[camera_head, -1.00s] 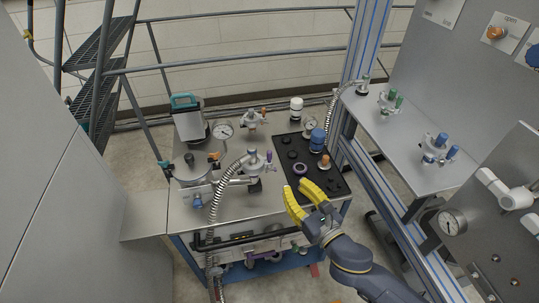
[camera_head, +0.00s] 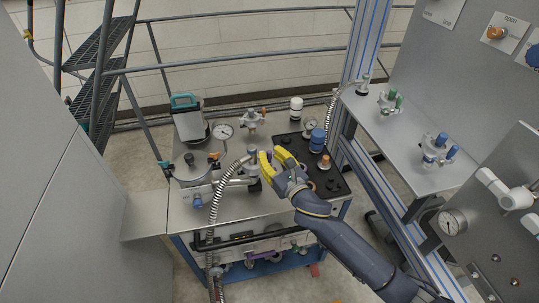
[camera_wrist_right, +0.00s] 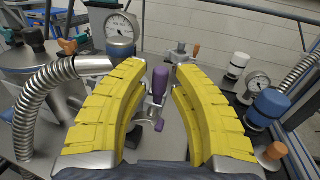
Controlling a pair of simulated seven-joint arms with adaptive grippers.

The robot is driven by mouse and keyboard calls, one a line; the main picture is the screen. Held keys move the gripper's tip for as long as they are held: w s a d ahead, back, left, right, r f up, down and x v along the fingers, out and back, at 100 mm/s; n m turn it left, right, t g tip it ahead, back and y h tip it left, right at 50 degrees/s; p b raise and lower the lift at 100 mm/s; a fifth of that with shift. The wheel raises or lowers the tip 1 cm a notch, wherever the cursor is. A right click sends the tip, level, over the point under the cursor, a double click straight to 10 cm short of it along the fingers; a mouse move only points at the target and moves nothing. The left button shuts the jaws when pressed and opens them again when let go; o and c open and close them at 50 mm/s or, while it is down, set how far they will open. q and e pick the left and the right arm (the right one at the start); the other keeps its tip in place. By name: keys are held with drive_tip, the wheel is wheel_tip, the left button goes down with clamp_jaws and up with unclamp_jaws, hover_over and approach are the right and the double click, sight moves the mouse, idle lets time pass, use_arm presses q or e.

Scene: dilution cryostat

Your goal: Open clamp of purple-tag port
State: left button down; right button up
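The port with the purple clamp (camera_head: 253,167) stands on the metal bench top, with a corrugated metal hose beside it. My right gripper (camera_head: 272,154) has two curved yellow fingers. It is open, with the fingers on either side of the handle and a visible gap to each; it also shows in the right wrist view (camera_wrist_right: 159,68). The fingers partly hide the port in the head view. My left gripper is not in view.
The corrugated hose (camera_head: 216,200) curves close to the port's left. A pressure gauge (camera_head: 223,131) stands behind. A black tray (camera_head: 331,182) with a blue-capped cylinder (camera_head: 317,140) lies to the right. A blue-edged frame post (camera_head: 362,45) rises beyond it.

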drive_tip(key=shift+w+a, duration=0.1)
drive_tip(key=shift+w, duration=0.15)
drive_tip(key=shift+c, duration=0.5)
clamp_jaws()
